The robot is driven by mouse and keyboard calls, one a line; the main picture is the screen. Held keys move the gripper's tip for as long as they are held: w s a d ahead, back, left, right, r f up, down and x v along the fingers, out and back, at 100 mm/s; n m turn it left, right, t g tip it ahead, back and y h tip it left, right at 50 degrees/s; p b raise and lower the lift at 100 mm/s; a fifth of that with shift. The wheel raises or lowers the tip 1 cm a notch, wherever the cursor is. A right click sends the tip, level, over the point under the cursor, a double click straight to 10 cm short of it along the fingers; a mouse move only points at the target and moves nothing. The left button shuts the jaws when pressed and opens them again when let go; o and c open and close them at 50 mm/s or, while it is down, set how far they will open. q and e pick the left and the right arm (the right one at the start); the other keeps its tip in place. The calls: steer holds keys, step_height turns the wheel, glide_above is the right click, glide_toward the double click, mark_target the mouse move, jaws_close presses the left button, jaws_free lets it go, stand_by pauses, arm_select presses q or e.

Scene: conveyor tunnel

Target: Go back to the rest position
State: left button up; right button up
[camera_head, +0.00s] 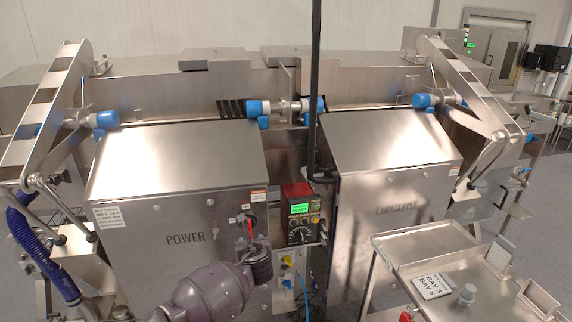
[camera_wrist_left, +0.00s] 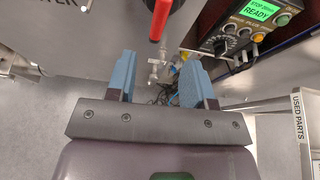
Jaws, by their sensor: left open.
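My left arm (camera_head: 215,292) comes up from the bottom of the head view, its wrist in front of the lower right of the POWER cabinet (camera_head: 140,245). In the left wrist view, my left gripper (camera_wrist_left: 160,78) is open, its two blue fingers apart with nothing gripped. A red switch handle (camera_wrist_left: 161,18) lies just beyond the fingertips, and it also shows in the head view (camera_head: 250,222). A small metal fitting appears in the gap between the fingers; I cannot tell its depth. My right gripper is not in view.
A control box with a green READY display (camera_head: 299,209) stands right of my left wrist. A second cabinet (camera_head: 385,235) is beyond it. A steel cart with a BAY sign (camera_head: 432,284) is at the lower right. A dark vertical pole (camera_head: 315,90) crosses the middle.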

arm_select(q)
steer(key=d+r+n+t+h, duration=0.1)
steer(key=d+r+n+h, duration=0.35)
steer(key=d+n, duration=0.3)
steer(key=s+r+n+h, duration=0.1)
steer(key=s+n+h, duration=0.3)
steer(key=s+n, duration=0.45)
steer(key=s+a+f+n+y+b, duration=0.1)
steer(key=s+a+f+n, duration=0.4)
steer(key=s, duration=0.5)
steer(key=s+a+f+n+g+y, duration=0.1)
steer(key=s+a+f+n+y, duration=0.1)
steer(key=s+a+f+n, duration=0.3)
steer(key=s+a+f+n+g+y+b, duration=0.1)
steer(key=s+a+f+n, duration=0.4)
steer(key=s+a, duration=0.5)
steer(key=s+f+y, duration=0.1)
steer(key=s+f, duration=0.1)
steer(key=s, duration=0.5)
steer(key=shift+s+a+b, duration=0.25)
steer(key=shift+a+b, duration=0.05)
steer(key=shift+b, duration=0.05)
